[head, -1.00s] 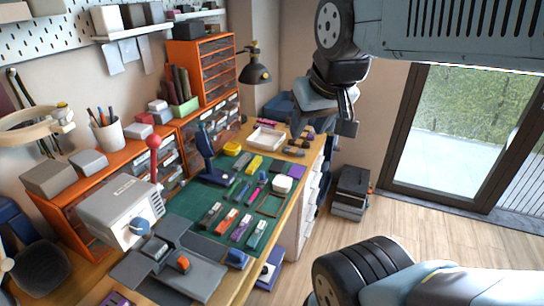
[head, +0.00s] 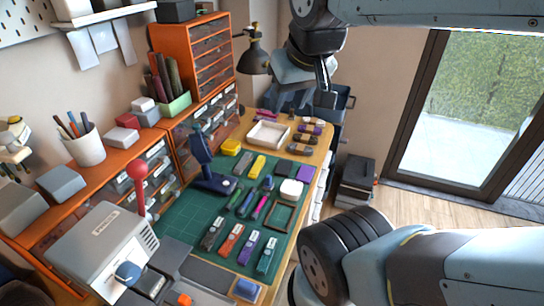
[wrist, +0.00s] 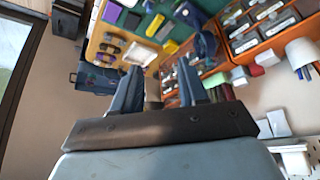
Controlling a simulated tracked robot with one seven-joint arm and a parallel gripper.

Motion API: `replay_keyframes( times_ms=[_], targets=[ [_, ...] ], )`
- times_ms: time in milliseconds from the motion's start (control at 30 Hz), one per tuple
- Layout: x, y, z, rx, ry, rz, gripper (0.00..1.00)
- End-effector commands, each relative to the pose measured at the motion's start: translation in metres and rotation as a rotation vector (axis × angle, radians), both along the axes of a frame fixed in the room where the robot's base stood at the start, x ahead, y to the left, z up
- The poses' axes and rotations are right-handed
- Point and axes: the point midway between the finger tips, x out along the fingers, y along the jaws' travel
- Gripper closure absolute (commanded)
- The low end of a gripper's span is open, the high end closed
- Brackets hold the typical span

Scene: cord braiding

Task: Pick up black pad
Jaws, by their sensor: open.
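The black pad (head: 283,169) is a small dark square lying flat on the far right part of the green cutting mat (head: 185,215), beside a purple pad (head: 305,174). In the wrist view it appears as a dark patch (wrist: 132,19) near the top, next to the purple pad (wrist: 112,13). My gripper (head: 292,106) is open and empty, in the air near the far end of the bench and apart from the pad. Its two fingers also show in the wrist view (wrist: 158,68).
A white tray (head: 267,135) and several yarn bundles (head: 305,139) lie behind the mat. A blue stand (head: 205,165) and black lamp (head: 255,58) rise to the left.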

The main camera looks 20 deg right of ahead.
Motion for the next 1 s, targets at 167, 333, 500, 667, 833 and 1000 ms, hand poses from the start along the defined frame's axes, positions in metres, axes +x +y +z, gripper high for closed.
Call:
replay_keyframes(
  times_ms=[167,333,500,667,833,1000],
  targets=[
    [0.0,0.0,0.0,0.0,0.0,0.0,0.57],
    [0.001,0.0,0.0,0.002,0.002,-0.001,0.48],
    [0.017,-0.002,-0.003,0.025,0.03,-0.026,0.32],
    [0.05,-0.007,-0.014,0.07,0.083,-0.08,0.16],
    [0.089,-0.018,-0.031,0.116,0.144,-0.15,0.12],
    [0.126,-0.032,-0.056,0.152,0.204,-0.226,0.12]
  ],
)
